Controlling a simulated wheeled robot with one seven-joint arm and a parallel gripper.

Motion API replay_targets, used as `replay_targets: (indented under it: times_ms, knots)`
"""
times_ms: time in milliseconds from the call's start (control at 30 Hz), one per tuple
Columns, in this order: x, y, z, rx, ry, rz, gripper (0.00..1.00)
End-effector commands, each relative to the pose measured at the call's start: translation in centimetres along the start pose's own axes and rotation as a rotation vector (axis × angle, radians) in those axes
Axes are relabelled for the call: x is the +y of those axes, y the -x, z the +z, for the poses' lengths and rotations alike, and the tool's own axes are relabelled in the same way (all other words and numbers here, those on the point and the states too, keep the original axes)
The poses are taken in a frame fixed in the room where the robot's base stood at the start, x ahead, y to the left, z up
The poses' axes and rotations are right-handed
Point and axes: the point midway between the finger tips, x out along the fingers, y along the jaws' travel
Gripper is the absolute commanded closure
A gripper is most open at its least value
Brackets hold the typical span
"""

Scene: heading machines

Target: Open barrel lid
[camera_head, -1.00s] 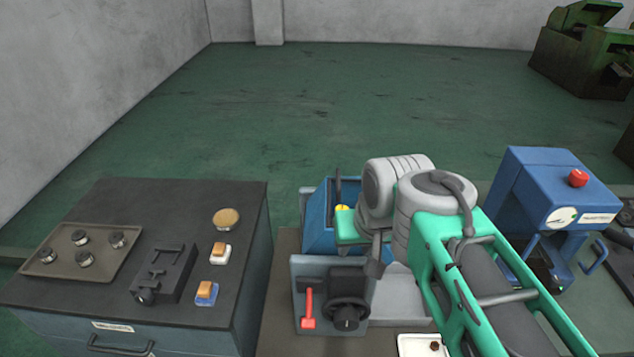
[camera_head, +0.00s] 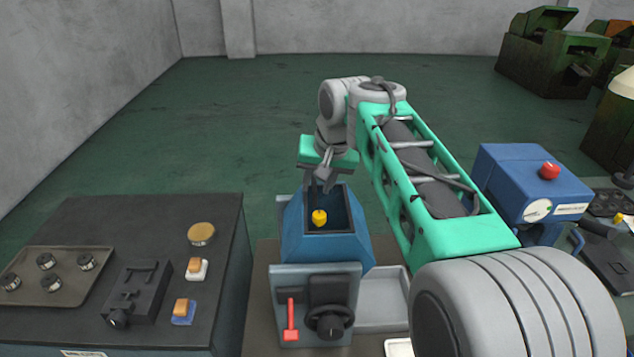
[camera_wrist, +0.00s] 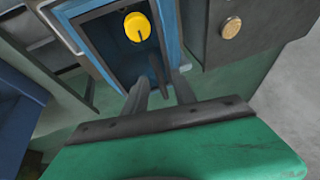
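The blue barrel machine (camera_head: 291,244) stands in the middle of the head view. Its sloped top shows a dark recess with a yellow knob-like piece (camera_head: 319,217) in it. The knob also shows in the wrist view (camera_wrist: 137,27). I cannot tell a separate lid from the recess. My gripper (camera_head: 322,182) points down at the recess's far edge. In the wrist view my gripper (camera_wrist: 162,84) has its fingers apart, with a dark upright bar (camera_wrist: 157,70) showing between or just beyond them. Whether they touch the bar is unclear.
A red lever (camera_head: 291,320) and black handwheel (camera_head: 330,321) are on the machine's front. A dark cabinet (camera_head: 222,255) with a tray and switches stands left. A blue machine (camera_head: 520,175) with a red button stands right, beyond my arm. Open floor lies behind.

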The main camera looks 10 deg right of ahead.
Motion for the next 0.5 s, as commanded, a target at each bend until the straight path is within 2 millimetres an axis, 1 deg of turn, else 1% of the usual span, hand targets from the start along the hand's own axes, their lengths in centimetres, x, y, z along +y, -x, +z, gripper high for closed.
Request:
replay_targets:
  times_ms: [267, 500]
  knots:
    - [0.02, -0.29, 0.0, 0.001, 0.001, 0.001, 0.68]
    - [0.02, -0.27, 0.0, 0.001, 0.0, 0.001, 0.88]
